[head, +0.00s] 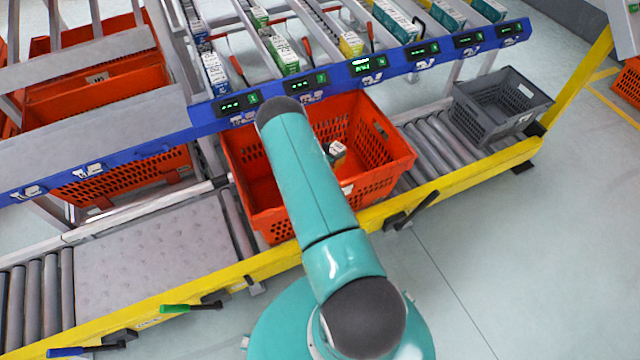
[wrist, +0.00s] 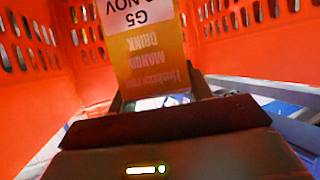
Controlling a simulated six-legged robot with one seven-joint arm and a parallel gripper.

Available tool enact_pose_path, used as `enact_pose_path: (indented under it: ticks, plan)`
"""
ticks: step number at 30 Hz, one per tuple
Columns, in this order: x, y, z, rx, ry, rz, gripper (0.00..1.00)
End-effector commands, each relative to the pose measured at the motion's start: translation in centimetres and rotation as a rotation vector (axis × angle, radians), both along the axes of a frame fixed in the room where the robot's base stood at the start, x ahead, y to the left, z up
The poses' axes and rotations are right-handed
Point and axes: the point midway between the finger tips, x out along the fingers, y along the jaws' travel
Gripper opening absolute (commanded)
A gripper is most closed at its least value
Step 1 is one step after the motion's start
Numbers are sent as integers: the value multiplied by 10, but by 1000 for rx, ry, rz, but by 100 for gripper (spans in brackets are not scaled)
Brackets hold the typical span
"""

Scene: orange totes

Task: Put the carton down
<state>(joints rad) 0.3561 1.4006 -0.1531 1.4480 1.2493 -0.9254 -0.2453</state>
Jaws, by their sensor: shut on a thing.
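The carton (wrist: 150,48) is orange and white, with "MANGO DRINK" printed upside down in the wrist view. My gripper (wrist: 160,95) is shut on it, with a finger on each side of its near end. The carton's far end runs out of the top of the wrist view. An orange-red tote (head: 262,195) stands on the conveyor in the head view, and its slotted walls surround the carton in the wrist view. A small part of a carton (head: 337,150) shows inside the tote beside my arm, which hides my gripper there. I cannot tell whether the carton touches the tote floor.
A blue rail (head: 372,68) with lit displays runs behind the tote, below lanes of small boxes. A grey crate (head: 500,105) stands on the rollers to the right. A yellow conveyor edge (head: 440,190) runs in front. More red totes (head: 95,85) sit at left.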

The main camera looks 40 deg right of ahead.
Motion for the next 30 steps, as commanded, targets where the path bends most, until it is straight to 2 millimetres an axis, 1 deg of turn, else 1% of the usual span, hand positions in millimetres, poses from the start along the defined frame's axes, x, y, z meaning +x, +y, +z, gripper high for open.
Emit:
enact_pose_path:
  ticks: [1, 3, 6, 11, 18, 21, 30]
  plan:
    - [-1, 0, -10, 1, 2, 0, 16]
    - [-1, 0, -24, 1, 3, 0, 16]
    - [1, 0, -40, 0, 1, 0, 16]
    - [1, 0, -54, 0, 2, 1, 16]
    - [1, 0, -87, 0, 0, -1, 16]
    - [1, 0, -91, -1, -1, -1, 16]
    - [1, 0, -93, 0, 0, 0, 16]
